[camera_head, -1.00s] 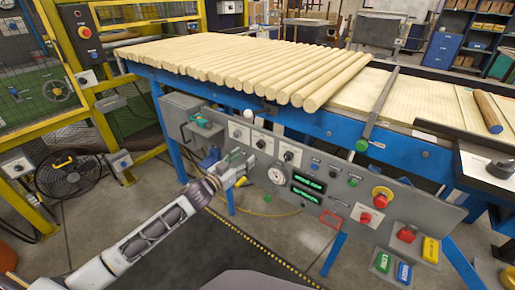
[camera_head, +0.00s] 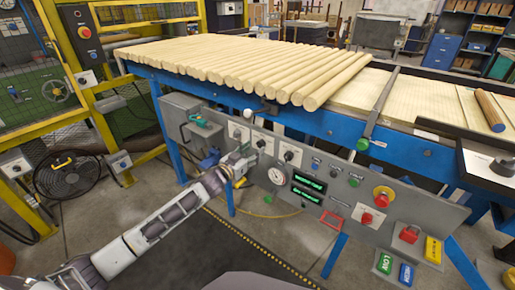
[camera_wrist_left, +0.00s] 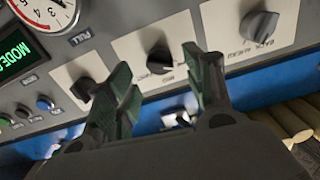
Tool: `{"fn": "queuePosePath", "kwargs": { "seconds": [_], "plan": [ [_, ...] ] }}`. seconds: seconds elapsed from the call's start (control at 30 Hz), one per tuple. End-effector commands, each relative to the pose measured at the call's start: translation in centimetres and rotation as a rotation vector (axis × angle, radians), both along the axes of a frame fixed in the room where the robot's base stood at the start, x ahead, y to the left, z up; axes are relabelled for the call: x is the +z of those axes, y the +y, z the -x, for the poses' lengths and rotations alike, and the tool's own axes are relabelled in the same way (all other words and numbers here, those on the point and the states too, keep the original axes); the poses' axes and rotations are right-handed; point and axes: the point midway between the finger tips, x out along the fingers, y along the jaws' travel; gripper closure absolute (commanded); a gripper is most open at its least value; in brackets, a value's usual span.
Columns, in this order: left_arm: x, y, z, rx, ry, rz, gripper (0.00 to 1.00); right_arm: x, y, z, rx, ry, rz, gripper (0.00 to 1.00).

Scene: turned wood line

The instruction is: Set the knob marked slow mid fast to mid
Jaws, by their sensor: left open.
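A grey control panel carries three dark knobs on white plates: a left one (camera_head: 237,133), a middle one (camera_head: 261,144) and a right one (camera_head: 289,155). The wrist view is turned round, with the middle knob (camera_wrist_left: 159,58) between my fingertips, the right one (camera_wrist_left: 86,88) at left and the left one (camera_wrist_left: 258,25) at upper right. The middle plate's lettering seems to include MID; the rest is too small to read surely. My left gripper (camera_head: 246,157) is open at the panel; its two green-padded fingers (camera_wrist_left: 165,67) stand apart. Contact with the knob cannot be told. My right gripper is not visible.
A round gauge (camera_head: 275,174) and green displays (camera_head: 308,187) sit close right of the gripper. Further right are a red emergency button (camera_head: 382,193) and coloured buttons. The blue conveyor frame (camera_head: 330,125) with wooden rods (camera_head: 220,65) lies above the panel.

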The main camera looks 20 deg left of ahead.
Motion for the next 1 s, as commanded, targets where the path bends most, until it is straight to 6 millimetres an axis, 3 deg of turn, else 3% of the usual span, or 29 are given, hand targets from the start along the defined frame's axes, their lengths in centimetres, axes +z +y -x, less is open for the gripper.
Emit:
{"fn": "queuePosePath", "kwargs": {
  "seconds": [0.5,1.0],
  "plan": [
    [0.0,-1.0,-3.0,0.001,-0.001,-0.001,0.47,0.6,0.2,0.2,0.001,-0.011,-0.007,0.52],
    [0.1,-1.2,-3.4,0.000,0.000,0.000,0.49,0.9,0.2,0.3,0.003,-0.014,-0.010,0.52]
  ]
}}
